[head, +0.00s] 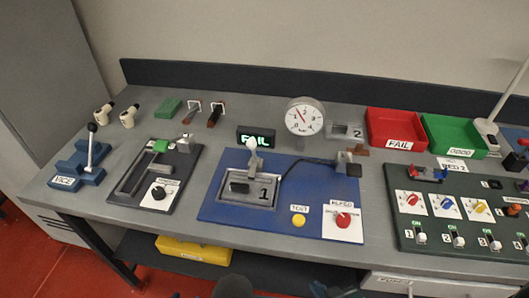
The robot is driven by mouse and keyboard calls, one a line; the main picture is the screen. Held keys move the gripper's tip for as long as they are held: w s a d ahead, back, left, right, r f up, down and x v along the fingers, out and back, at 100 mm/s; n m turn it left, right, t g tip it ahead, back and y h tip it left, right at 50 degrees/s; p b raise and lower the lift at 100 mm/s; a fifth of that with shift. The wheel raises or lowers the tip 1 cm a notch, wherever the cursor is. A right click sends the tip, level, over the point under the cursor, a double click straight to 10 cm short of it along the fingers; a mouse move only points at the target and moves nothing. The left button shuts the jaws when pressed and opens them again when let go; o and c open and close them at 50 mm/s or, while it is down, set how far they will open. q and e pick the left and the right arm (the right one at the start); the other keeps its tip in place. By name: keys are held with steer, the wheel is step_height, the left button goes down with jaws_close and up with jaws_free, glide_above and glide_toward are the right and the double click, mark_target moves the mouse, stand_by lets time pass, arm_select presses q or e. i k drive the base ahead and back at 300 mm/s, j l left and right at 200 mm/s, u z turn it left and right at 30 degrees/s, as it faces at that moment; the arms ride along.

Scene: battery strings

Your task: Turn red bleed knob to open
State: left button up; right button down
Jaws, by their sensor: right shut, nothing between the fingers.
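The red bleed knob (343,220) sits on a white labelled plate (335,231) at the right front corner of the blue test board (219,211). Its pointer direction is too small to read. A yellow test button (298,220) is left of it. A round gauge (304,116) stands behind the board. The dark tip of my right gripper (337,289) shows at the bottom edge, below the table front and well apart from the knob. It is shut and empty, mostly cut off by the frame. My left gripper is not in view.
A clamp (347,164) with a dark cable stands behind the knob. A dark green switch panel (445,244) lies to the right. Red (393,128) and green (453,137) bins stand at the back. The grey table strip in front of the knob is clear.

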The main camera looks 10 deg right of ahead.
mark_target(343, 219)
steer(key=z, duration=0.95)
steer(key=k+l, duration=0.1)
steer(key=l, duration=0.25)
